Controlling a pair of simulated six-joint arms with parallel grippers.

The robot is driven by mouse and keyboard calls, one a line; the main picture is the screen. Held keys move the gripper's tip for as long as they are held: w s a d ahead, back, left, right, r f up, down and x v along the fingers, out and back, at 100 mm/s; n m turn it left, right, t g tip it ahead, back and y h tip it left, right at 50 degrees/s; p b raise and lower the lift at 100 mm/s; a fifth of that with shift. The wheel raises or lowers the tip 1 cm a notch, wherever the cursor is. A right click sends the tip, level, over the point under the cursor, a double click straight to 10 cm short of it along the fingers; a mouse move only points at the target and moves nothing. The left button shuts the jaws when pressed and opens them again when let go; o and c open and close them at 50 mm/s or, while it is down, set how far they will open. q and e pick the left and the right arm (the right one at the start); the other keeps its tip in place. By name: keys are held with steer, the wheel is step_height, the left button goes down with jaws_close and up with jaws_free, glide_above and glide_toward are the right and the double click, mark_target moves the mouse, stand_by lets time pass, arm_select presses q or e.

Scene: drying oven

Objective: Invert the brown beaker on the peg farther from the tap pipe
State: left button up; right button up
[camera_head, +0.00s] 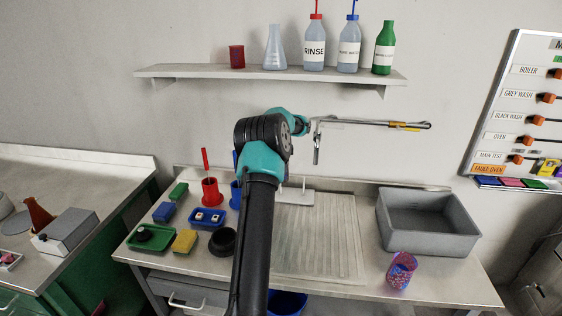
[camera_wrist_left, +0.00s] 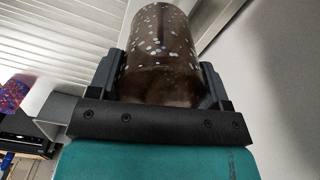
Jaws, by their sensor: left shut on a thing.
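The brown beaker (camera_wrist_left: 158,45), dark with pale speckles, fills the middle of the left wrist view. My left gripper (camera_wrist_left: 159,74) is shut on it, one finger on each side. In the head view my own arm hides the beaker and the fingers. A horizontal metal pipe with a yellow band (camera_head: 375,123), probably the tap pipe, runs right from behind my wrist. A pale plate with a thin upright (camera_head: 293,195) stands partly hidden behind my arm; I cannot make out both pegs. My right gripper is not in view.
A red and blue speckled cup (camera_head: 402,270) stands at the bench's front right, before a grey basin (camera_head: 427,222). The ribbed drainboard (camera_head: 320,240) is bare. Sponges, a green tray (camera_head: 152,237) and a black ring (camera_head: 222,241) crowd the left. A bottle shelf (camera_head: 275,73) hangs above.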

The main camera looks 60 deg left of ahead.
arm_select(q)
steer(key=shift+f, duration=3.2)
steer(key=shift+f, duration=0.15)
steer(key=o, duration=1)
step_height(320, 180, up, 17)
steer(key=shift+r, duration=0.2)
